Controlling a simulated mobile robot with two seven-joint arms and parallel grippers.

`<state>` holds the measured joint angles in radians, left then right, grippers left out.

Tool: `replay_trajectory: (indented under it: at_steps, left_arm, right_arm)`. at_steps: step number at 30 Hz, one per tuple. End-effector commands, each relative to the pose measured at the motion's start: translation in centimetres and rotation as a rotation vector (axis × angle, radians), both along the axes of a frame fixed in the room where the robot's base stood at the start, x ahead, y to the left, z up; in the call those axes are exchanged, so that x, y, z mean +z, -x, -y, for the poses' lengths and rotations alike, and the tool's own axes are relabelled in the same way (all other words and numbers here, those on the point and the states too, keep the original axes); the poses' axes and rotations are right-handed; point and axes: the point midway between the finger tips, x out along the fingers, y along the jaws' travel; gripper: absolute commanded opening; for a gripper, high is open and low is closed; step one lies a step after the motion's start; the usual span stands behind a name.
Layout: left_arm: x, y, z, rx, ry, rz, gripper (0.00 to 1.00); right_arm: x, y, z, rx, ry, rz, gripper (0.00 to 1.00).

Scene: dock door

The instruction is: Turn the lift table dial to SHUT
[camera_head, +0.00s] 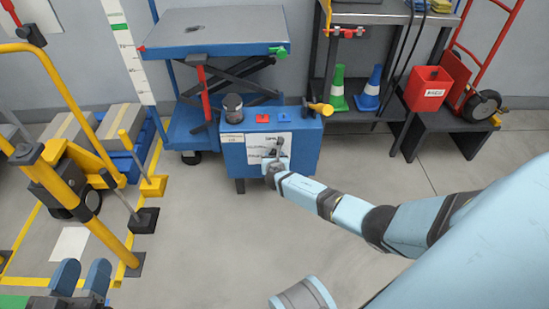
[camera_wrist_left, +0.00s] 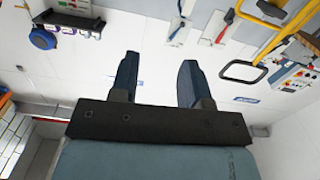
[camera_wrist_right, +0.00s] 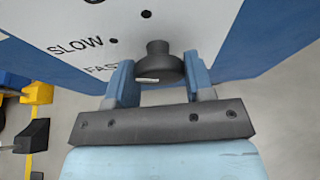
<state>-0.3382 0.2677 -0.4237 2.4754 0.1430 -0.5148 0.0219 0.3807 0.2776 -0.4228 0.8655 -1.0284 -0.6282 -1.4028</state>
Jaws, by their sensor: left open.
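The lift table dial (camera_wrist_right: 158,62) is a dark round knob with a white mark on its near rim, on the white label panel of the blue control box (camera_head: 232,158). The words SLOW and FAST show left of it in the right wrist view; SHUT is not readable. My right gripper (camera_wrist_right: 160,80) is at the panel with one finger on each side of the knob. Whether the fingers press on it is unclear. In the head view the right gripper (camera_head: 275,164) covers the dial. My left gripper (camera_head: 82,278) is open and empty at the lower left, far from the box.
The blue lift table (camera_head: 210,38) stands behind the box. On the box top are a dark jar-like part (camera_head: 233,108), a red piece (camera_head: 263,118) and a yellow knob (camera_head: 320,108). A yellow frame (camera_head: 75,175) stands left. The floor in front is clear.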

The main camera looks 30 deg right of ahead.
Motion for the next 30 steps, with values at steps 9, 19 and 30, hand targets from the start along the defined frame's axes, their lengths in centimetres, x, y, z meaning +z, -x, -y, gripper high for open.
replay_trajectory:
  at_steps: [9, 19, 30]
  left_arm:
    - [-0.2, 0.0, 0.0, 0.001, -0.002, 0.001, 0.43]
    - [-0.9, -0.3, -0.3, 0.005, -0.032, 0.037, 0.43]
    - [-0.3, -1.5, -1.0, 0.013, -0.119, 0.196, 0.43]
  right_arm:
    - [-0.1, 0.0, 0.0, 0.001, -0.018, 0.011, 0.25]
    - [-0.3, 0.1, 0.0, 0.001, -0.171, 0.105, 0.25]
    - [-0.4, 0.2, 0.0, 0.001, -0.466, 0.285, 0.25]
